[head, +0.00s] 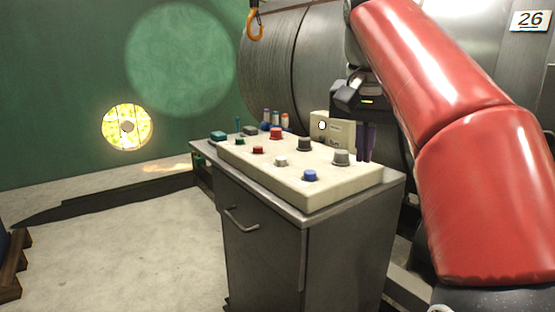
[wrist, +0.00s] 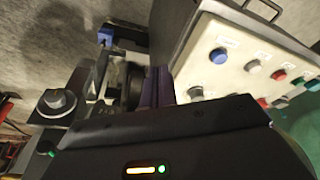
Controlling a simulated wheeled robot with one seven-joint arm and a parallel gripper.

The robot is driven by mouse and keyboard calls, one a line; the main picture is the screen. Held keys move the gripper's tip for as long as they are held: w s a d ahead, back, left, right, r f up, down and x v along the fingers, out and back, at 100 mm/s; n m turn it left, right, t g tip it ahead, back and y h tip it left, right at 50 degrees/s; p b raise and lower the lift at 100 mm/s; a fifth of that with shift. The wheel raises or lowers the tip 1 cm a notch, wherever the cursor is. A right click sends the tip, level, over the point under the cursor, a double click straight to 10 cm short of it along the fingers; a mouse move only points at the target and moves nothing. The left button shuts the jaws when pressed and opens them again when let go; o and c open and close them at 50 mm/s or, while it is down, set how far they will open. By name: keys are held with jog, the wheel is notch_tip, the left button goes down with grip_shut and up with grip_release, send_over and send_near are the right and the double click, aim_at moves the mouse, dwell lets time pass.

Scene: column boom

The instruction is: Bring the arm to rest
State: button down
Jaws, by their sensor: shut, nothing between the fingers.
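My gripper (head: 366,142) shows in the head view at the lower end of my red arm, with its purple fingers pointing down. The fingers are shut and empty, just beyond the right rear part of the button panel (head: 338,189). In the wrist view the purple fingers (wrist: 159,87) show at the middle, with the panel (wrist: 236,72) to their right. I cannot tell whether the fingers touch anything. My red arm covers the right side of the head view.
A grey cabinet (head: 262,252) with a handle carries the panel, which has several coloured knobs. A cream box (head: 333,128) and small bottles stand behind. An orange hook (head: 255,24) hangs above. A large grey drum (head: 270,65) stands behind.

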jog(key=s+f+n+t, duration=0.1)
jog(key=s+f, duration=0.4)
jog(key=f, duration=0.4)
jog(key=s+f+n+t, duration=0.1)
jog(key=s+f+n, duration=0.1)
jog(key=s+f, duration=0.4)
jog(key=s+d+f+n+y, duration=0.1)
jog(key=s+f, duration=0.5)
jog(key=f, duration=0.7)
jog(key=shift+s+f+n+t, duration=0.25)
jog(key=shift+n+t, duration=0.05)
jog(key=shift+t, duration=0.1)
